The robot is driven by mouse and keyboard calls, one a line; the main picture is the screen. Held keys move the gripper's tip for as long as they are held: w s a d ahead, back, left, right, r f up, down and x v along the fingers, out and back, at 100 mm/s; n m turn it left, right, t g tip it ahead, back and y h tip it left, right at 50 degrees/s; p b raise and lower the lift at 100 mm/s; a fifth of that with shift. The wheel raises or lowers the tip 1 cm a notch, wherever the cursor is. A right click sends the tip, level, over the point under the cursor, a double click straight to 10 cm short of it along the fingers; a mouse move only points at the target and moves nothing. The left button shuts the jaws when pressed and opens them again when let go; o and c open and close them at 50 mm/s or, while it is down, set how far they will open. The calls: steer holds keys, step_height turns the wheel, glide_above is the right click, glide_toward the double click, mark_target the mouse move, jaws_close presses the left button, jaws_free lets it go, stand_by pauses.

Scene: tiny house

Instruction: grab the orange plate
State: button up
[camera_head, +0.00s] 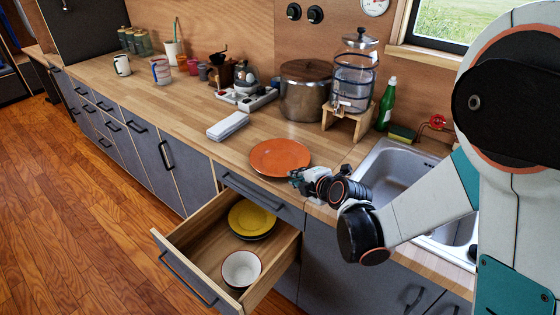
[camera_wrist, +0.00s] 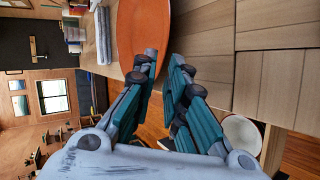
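The orange plate (camera_head: 279,156) lies flat on the wooden counter, near its front edge and left of the sink. It also shows in the wrist view (camera_wrist: 138,28), cut off by the top edge. My gripper (camera_head: 297,178) is at the plate's right front rim in the head view. In the wrist view my gripper (camera_wrist: 164,60) has its two fingers apart, with a gap between the tips. One finger overlaps the plate in the picture and the other lies just past its rim. Whether either finger touches the plate I cannot tell.
An open drawer (camera_head: 188,281) below the counter holds a yellow plate (camera_head: 251,218) and a white bowl (camera_head: 241,267). The sink (camera_head: 391,165) is right of my gripper.

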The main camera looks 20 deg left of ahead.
steer(key=b+x, duration=0.1)
steer(key=x, duration=0.3)
steer(key=shift+w+a+f+b, duration=0.15)
steer(key=shift+w+b, duration=0.2)
steer(key=shift+c, duration=0.6)
jaws_close()
steer(key=shift+r, duration=0.2)
